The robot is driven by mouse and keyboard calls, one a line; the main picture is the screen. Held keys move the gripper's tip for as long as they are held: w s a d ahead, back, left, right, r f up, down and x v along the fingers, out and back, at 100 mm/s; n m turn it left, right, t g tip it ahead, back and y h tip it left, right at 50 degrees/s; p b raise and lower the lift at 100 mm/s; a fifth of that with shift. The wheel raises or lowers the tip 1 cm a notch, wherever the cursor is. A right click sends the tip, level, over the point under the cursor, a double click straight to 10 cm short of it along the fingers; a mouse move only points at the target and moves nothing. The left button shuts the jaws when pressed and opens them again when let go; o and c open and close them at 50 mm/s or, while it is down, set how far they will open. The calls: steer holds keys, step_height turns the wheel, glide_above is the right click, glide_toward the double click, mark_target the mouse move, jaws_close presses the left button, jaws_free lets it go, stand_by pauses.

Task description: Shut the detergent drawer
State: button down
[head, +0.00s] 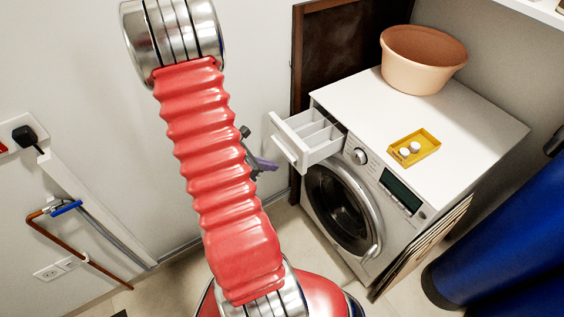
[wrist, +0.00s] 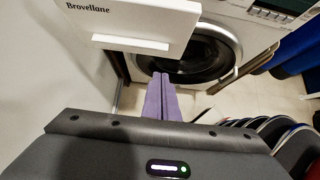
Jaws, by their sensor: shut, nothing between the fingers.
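The white detergent drawer (head: 306,138) stands pulled out at the upper left of the washing machine (head: 355,200), and its inner compartments show in the head view. In the wrist view the drawer's front (wrist: 140,22) with its handle ledge is at the top. My gripper (wrist: 161,76) is shut and empty, its purple fingers together below the drawer front in the picture. In the head view my gripper (head: 268,165) shows small, just left of the drawer, partly hidden by my red arm. The fingers look apart from the drawer front.
A yellow tray (head: 429,137) with white round pieces and a terracotta tub (head: 423,60) stand on the machine's top. A dark panel (head: 340,55) leans behind the machine. A blue cylinder (head: 510,235) stands at the right. The left wall carries a pipe (head: 75,245) with a valve.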

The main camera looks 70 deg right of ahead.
mark_target(291, 163)
steer(key=shift+s+d+f, duration=0.25)
steer(key=shift+s+d, duration=0.6)
steer(key=shift+d, duration=0.1)
steer(key=shift+s+d+f, duration=0.25)
steer(key=shift+s+d, duration=0.6)
steer(key=shift+d, duration=0.1)
